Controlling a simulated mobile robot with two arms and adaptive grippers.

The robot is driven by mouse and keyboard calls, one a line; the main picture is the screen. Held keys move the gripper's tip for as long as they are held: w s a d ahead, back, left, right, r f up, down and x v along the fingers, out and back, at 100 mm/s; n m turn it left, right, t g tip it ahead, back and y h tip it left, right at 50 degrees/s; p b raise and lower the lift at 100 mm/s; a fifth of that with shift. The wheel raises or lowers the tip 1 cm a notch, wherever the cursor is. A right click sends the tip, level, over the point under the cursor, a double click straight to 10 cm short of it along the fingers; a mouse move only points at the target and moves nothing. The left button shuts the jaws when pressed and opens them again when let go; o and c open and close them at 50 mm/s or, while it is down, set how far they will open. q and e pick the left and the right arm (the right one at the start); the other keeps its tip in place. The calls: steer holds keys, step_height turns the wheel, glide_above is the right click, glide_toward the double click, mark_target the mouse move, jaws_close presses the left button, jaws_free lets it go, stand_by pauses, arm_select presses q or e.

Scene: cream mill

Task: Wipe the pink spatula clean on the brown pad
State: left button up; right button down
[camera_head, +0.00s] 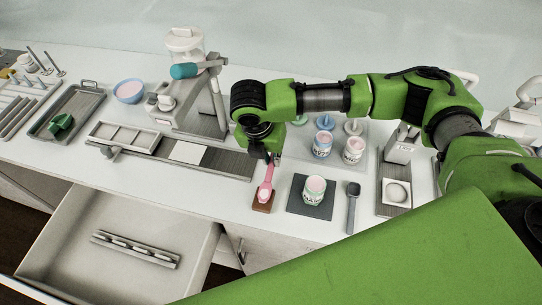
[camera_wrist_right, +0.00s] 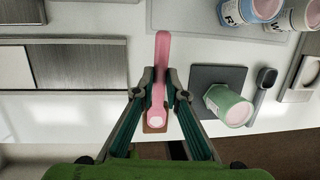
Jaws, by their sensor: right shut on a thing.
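The pink spatula (camera_head: 265,190) hangs below my right gripper (camera_head: 271,158); in the wrist view the spatula (camera_wrist_right: 161,58) runs between the fingers. My right gripper (camera_wrist_right: 159,85) is shut on it. Its broad lower end is over the brown pad (camera_head: 262,208) near the counter's front edge and carries a pale pink patch. Only a little of the pad (camera_wrist_right: 148,128) shows around that end in the wrist view. I cannot tell whether the spatula touches the pad. My left gripper is not in view.
A green-white jar (camera_head: 313,192) stands on a dark mat (camera_head: 297,208) right of the pad, with a grey scoop (camera_head: 353,200) beyond. A steel mill (camera_head: 193,110) is back left. An open drawer (camera_head: 70,215) juts out front left.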

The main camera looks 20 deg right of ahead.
stand_by(0.7)
steer(key=shift+w+d, duration=0.1)
steer(key=shift+w+d+p, duration=0.35)
steer(key=shift+w+p, duration=0.2)
steer(key=shift+w, duration=0.05)
steer(key=shift+s+a+p, duration=0.5)
steer(key=shift+s+p, duration=0.2)
steer(key=shift+p, duration=0.05)
steer(key=shift+w+d, duration=0.1)
steer(key=shift+w+d, duration=0.4)
steer(key=shift+w, duration=0.15)
steer(key=shift+s+a+p, duration=0.45)
steer(key=shift+s+p, duration=0.2)
steer(key=shift+p, duration=0.35)
